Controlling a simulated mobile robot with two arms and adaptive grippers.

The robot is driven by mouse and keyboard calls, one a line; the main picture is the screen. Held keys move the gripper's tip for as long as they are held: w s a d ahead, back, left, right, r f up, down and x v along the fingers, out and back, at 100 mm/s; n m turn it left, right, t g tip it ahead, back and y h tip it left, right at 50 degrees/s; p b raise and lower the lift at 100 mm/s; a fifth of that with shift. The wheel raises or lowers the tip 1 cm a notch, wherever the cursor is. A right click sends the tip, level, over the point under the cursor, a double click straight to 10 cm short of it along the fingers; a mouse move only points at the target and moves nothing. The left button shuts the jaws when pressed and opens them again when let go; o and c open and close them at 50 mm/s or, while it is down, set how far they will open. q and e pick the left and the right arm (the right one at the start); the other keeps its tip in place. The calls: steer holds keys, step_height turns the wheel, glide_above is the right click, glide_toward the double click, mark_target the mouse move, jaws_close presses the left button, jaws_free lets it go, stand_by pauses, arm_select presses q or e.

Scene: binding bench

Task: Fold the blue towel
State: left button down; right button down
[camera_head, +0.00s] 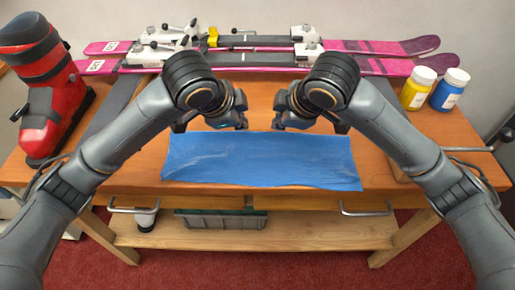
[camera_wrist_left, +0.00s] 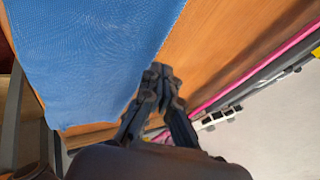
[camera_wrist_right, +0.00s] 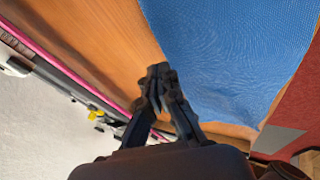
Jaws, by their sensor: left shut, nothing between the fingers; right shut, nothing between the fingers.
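The blue towel (camera_head: 260,162) lies as a long, fairly flat rectangle along the front of the wooden bench, its near edge at or slightly over the bench's front edge. It also shows in the left wrist view (camera_wrist_left: 95,50) and the right wrist view (camera_wrist_right: 225,55). My left gripper (camera_head: 242,122) is shut and empty just beyond the towel's far edge; its fingertips show in the left wrist view (camera_wrist_left: 160,72). My right gripper (camera_head: 278,122) is shut and empty close beside it, also at the far edge; its fingertips show in the right wrist view (camera_wrist_right: 158,72).
Pink skis (camera_head: 390,47) with bindings lie along the back of the bench (camera_head: 400,130). A red ski boot (camera_head: 45,95) stands at the left. A yellow bottle (camera_head: 415,92) and a blue bottle (camera_head: 447,95) stand at the right. Bare wood lies between towel and skis.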

mark_target(246, 136)
arm_select(q)
steer(key=shift+w+d+f, duration=0.1)
steer(key=shift+w+f, duration=0.1)
steer(key=shift+f, duration=0.1)
arm_select(e)
steer(key=shift+w+a+f, duration=0.1)
steer(key=shift+w+f, duration=0.05)
steer(key=shift+f, duration=0.1)
arm_select(q)
steer(key=shift+s, duration=0.1)
